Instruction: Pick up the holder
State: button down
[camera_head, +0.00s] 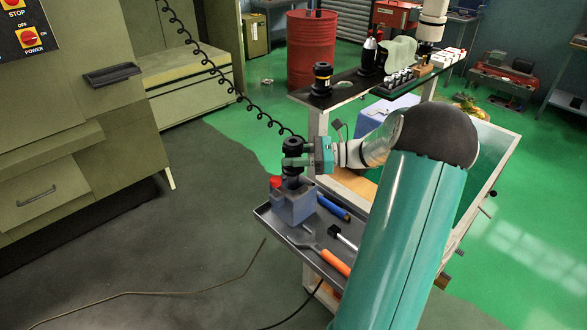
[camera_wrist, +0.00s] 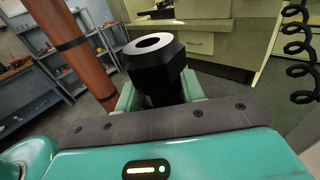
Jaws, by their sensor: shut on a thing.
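The holder (camera_head: 293,146) is a black tool holder with a wide round top and a narrower lower part. My gripper (camera_head: 296,161) is shut around its middle, and the holder stands upright over a grey-blue block (camera_head: 294,204). I cannot tell whether its lower end still sits in the block or is just clear of it. In the wrist view the holder (camera_wrist: 156,62) shows a faceted black body with a round hole on top, between the two green fingers of my gripper (camera_wrist: 158,96).
The block stands on a grey tray (camera_head: 325,262) of the cart, beside a red knob (camera_head: 276,182), a blue-handled tool (camera_head: 333,208) and an orange-handled tool (camera_head: 335,262). Another black holder (camera_head: 321,80) stands on the upper shelf. A coiled black cable (camera_head: 235,95) hangs behind my gripper.

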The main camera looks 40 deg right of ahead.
notch_tip(320, 180, up, 13)
jog(key=shift+f, duration=0.15)
jog(key=shift+s, duration=0.15)
dwell(0.6)
